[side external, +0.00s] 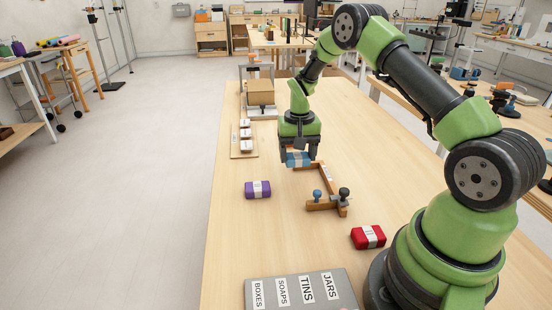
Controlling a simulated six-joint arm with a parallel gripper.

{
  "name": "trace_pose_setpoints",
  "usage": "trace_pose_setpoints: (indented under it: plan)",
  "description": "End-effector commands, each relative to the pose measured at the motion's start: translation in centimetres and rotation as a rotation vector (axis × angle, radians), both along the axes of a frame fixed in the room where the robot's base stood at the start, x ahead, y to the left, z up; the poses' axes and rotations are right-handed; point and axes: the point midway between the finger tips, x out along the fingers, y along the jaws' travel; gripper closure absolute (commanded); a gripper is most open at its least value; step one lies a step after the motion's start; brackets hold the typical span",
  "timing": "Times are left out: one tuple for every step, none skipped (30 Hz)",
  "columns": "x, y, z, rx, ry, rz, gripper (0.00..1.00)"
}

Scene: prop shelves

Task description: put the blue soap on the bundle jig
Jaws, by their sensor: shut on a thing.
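The blue soap (297,160) is a small light blue block with a pale band. My gripper (298,155) points down and is shut on it. The soap is at the far end of the bundle jig (327,204), a wooden L-shaped frame with a blue knob and a dark knob at its near end. Whether the soap touches the jig or hangs just above the table, I cannot tell. The fingers hide part of the soap.
A purple soap (257,190) lies left of the jig, and a red soap (368,237) lies near my base. A labelled grey board (300,290) is at the near edge. Behind are a board with several white blocks (245,135) and a brown box (260,92).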

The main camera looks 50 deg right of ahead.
Motion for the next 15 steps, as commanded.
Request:
trace_pose_setpoints:
  plan:
    - [-0.1,-0.5,-0.2,0.000,0.000,-0.002,0.59]
    - [-0.2,-0.6,-0.4,0.000,0.000,-0.002,0.59]
    - [-0.2,-0.7,-0.5,0.001,0.001,-0.001,0.59]
    - [-0.2,-0.7,-0.7,0.001,0.001,0.000,0.59]
    - [-0.2,-0.7,-0.9,0.001,0.001,0.000,0.59]
    - [-0.2,-0.7,-1.2,0.001,0.001,0.001,0.59]
    - [-0.2,-0.7,-1.5,0.001,0.001,0.000,0.59]
    - [-0.2,-0.7,-1.7,0.001,0.001,0.000,0.59]
    - [-0.2,-0.6,-2.1,0.001,0.001,0.000,0.59]
    - [-0.2,-0.6,-2.3,0.001,0.001,0.000,0.59]
    - [-0.2,-0.6,-2.6,0.001,0.001,0.001,0.59]
    - [-0.2,-0.6,-2.9,0.000,0.000,0.001,0.59]
    - [-0.2,-0.6,-3.1,0.001,0.001,0.001,0.59]
    - [-0.2,-0.6,-3.3,0.001,0.001,0.001,0.59]
    - [-0.2,-0.6,-3.5,0.001,0.001,0.001,0.59]
